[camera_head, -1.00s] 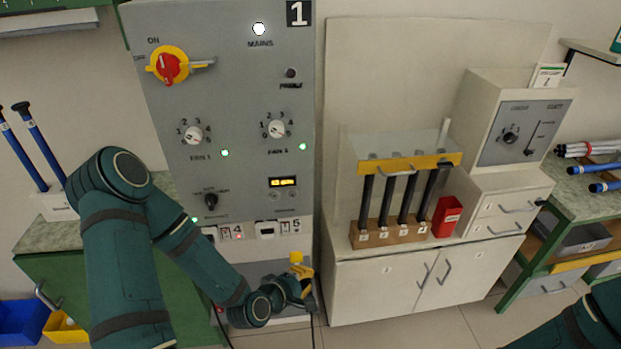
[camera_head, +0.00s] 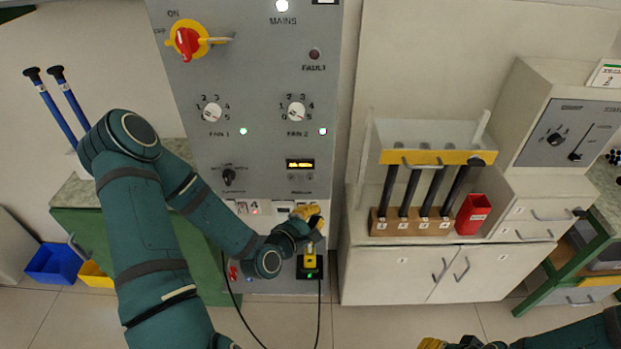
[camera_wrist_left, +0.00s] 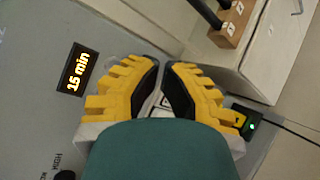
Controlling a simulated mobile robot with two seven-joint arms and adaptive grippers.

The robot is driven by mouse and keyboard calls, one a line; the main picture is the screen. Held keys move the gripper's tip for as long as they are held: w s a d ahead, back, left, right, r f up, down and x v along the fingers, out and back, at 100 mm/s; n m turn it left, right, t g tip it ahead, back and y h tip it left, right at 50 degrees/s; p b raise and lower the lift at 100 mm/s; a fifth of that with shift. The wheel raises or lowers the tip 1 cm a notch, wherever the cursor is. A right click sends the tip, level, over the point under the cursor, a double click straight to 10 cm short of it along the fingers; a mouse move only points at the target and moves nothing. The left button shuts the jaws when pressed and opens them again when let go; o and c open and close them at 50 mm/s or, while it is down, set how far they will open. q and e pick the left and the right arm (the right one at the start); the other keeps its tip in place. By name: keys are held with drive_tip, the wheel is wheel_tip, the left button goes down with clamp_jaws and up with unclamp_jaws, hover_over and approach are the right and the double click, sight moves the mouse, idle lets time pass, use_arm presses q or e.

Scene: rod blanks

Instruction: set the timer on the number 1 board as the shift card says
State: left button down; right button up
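The number 1 board (camera_head: 265,140) is a grey upright panel. Its small timer display (camera_head: 300,164) has yellow characters, and in the left wrist view the display (camera_wrist_left: 80,72) reads "15 min". Two small round buttons (camera_head: 301,177) sit just under the display. My left gripper (camera_head: 312,212) is in front of the board's lower part, below the buttons, and hides part of a white label strip. In the left wrist view the left gripper (camera_wrist_left: 160,64) has its fingertips close together, with nothing seen held. My right gripper (camera_head: 432,344) barely shows at the bottom edge.
A black box (camera_head: 310,270) with a yellow part and green light sits under my left gripper, with cables hanging nearby. A red-and-yellow mains switch (camera_head: 186,40), fan knobs (camera_head: 297,112) and a lower knob (camera_head: 229,176) stick out of the board. A white cabinet (camera_head: 400,270) stands right.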

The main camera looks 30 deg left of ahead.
sight(322, 182)
use_arm(q)
drive_tip(key=shift+w+a, duration=0.75)
drive_tip(key=shift+w, duration=0.45)
drive_tip(key=shift+w+a, duration=0.7)
drive_tip(key=shift+w, duration=0.45)
drive_tip(key=shift+w+a, duration=0.75)
drive_tip(key=shift+w, duration=0.45)
drive_tip(key=shift+w, duration=0.1)
drive_tip(key=shift+w+a, duration=0.2)
drive_tip(key=shift+w, duration=0.05)
drive_tip(key=shift+w+a, duration=0.2)
drive_tip(key=shift+w, duration=0.15)
drive_tip(key=shift+s, duration=0.15)
drive_tip(key=shift+s+d, duration=0.4)
drive_tip(key=shift+s, duration=0.15)
drive_tip(key=shift+s+d, duration=0.45)
drive_tip(key=shift+s, duration=0.25)
drive_tip(key=shift+s+d, duration=0.4)
drive_tip(key=shift+s, duration=0.35)
drive_tip(key=shift+s+d, duration=0.45)
drive_tip(key=shift+s, duration=0.25)
